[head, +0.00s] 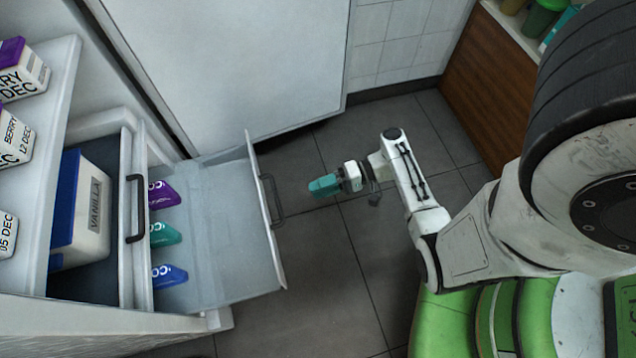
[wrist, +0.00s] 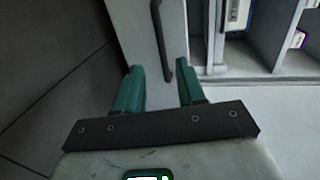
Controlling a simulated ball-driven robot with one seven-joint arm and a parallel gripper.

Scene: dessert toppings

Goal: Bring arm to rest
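My gripper (head: 323,186) is in front of the open clear drawer (head: 215,215), to the right of its front handle (head: 271,200) in the head view. A gap shows between the fingertips and the handle. In the wrist view the teal fingers of my gripper (wrist: 160,68) are spread apart with nothing held between them. The dark handle (wrist: 158,35) shows beyond and between them on the drawer front. My arm stretches out from the right side of the head view.
An open fridge or cabinet holds a vanilla tub (head: 94,205), with labelled cartons (head: 15,143) on its upper shelf. Three coloured packs, purple (head: 163,194), teal (head: 165,234) and blue (head: 169,276), sit at the drawer's back. A white door (head: 240,60) stands open behind. Tiled floor (head: 330,270) is clear.

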